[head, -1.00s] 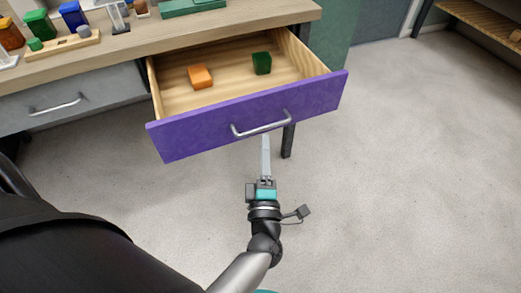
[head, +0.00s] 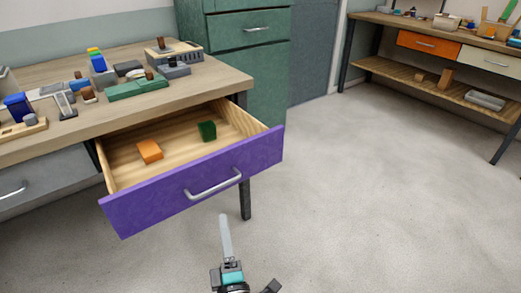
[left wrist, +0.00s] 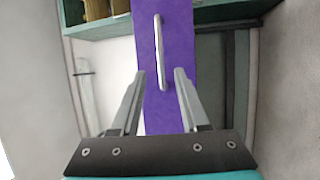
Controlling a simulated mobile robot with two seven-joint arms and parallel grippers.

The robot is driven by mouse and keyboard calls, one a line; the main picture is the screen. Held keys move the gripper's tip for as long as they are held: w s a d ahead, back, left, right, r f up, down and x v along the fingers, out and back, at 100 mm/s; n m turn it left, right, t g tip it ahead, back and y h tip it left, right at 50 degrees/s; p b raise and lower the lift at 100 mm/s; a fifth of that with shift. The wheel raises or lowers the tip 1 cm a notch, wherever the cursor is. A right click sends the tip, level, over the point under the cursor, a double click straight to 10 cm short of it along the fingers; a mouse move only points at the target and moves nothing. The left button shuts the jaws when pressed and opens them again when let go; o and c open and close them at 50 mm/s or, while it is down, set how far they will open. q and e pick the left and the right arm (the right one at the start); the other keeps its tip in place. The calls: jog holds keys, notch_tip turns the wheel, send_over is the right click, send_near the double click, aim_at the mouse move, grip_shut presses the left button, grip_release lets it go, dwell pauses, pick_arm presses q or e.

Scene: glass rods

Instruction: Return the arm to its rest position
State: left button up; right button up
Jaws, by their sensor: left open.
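My left gripper (head: 225,237) is low in the middle of the head view, in front of the open purple drawer (head: 140,209) and below its metal handle (head: 213,185). In the left wrist view, its two fingers (left wrist: 158,85) stand apart with nothing between them. The purple drawer front (left wrist: 181,50) and the handle (left wrist: 160,50) lie beyond the fingertips, apart from them. An orange block (head: 149,151) and a green block (head: 207,131) lie in the drawer. My right gripper is not in view.
The workbench (head: 215,85) holds several coloured blocks and a green tray-like piece (head: 138,88). A green cabinet (head: 270,65) stands behind it. A second bench (head: 460,48) is at the far right. The grey floor (head: 370,190) to the right is clear.

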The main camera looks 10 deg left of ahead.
pick_arm(q)
jog(key=s+d+f+m+g+h+p, duration=0.25)
jog(key=s+f+m+h, duration=0.2)
jog(key=f+m, duration=0.55)
jog(key=s+d+f+m+g+h+p, duration=0.2)
jog(key=s+f+m+g+h+p, duration=0.15)
jog(key=f+m+h, duration=0.55)
jog(key=s+a+f+m+g+y+p, duration=0.1)
jog(key=s+a+f+g, duration=0.4)
jog(key=s, duration=0.5)
jog(key=s+a+f+m+g+y+p, duration=0.2)
jog(key=s+a+f+m+g+y, duration=0.2)
jog(key=s, duration=0.7)
notch_tip(320, 180, down, 3)
jog(key=shift+s+a+r+m+g, duration=0.1)
jog(key=shift+s+a+m+g, duration=0.25)
jog(key=shift+a, duration=0.8)
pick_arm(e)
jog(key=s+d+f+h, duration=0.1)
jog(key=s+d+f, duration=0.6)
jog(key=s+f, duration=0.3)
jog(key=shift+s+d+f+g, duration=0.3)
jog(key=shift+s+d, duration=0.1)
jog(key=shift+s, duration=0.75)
